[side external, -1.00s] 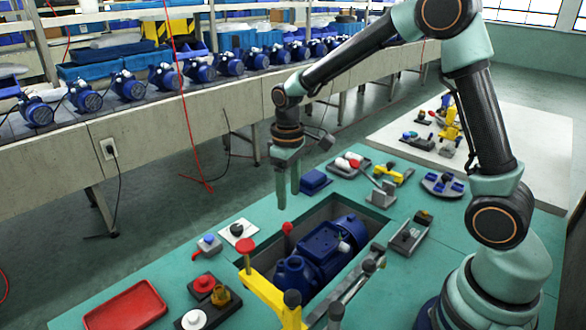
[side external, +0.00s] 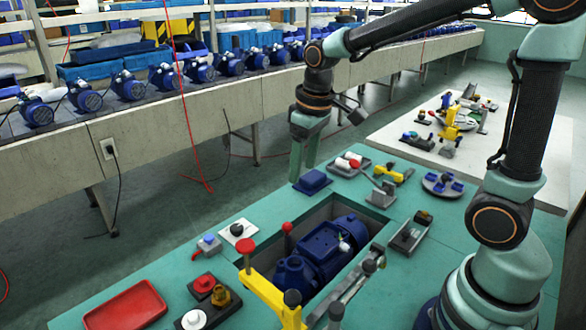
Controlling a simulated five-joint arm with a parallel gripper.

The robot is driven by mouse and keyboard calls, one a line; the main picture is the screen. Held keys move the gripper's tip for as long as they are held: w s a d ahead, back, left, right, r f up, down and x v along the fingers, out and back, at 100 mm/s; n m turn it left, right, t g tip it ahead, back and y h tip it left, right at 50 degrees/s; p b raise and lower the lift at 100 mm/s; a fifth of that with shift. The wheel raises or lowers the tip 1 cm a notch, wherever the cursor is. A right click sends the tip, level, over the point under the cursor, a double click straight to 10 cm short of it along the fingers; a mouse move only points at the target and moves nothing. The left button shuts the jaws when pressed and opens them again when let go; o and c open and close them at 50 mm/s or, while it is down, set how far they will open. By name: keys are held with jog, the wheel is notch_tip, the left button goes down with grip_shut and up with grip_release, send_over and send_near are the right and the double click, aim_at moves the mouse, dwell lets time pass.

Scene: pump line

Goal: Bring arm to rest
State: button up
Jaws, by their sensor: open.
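My gripper (side external: 303,166) hangs with its fingers pointing down at the far edge of the green bench, just above or behind the blue block (side external: 314,181). Its fingers are apart, with nothing between them. I cannot tell whether a fingertip touches the block. My arm reaches across the upper right of the view.
A blue pump (side external: 321,250) lies in a recess of the green bench (side external: 250,268), beside a yellow clamp (side external: 268,295). A red tray (side external: 126,306) is at front left. Small parts and fixtures surround the recess. A conveyor (side external: 180,135) with several pumps runs behind.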

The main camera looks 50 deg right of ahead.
jog(key=s+r+m+t, duration=0.2)
jog(key=s+r+t, duration=0.1)
jog(key=s, duration=0.6)
jog(key=shift+s+r+t, duration=0.2)
jog(key=shift+r+t, duration=0.2)
jog(key=shift+r, duration=0.25)
jog(key=shift+d, duration=0.1)
dwell(0.5)
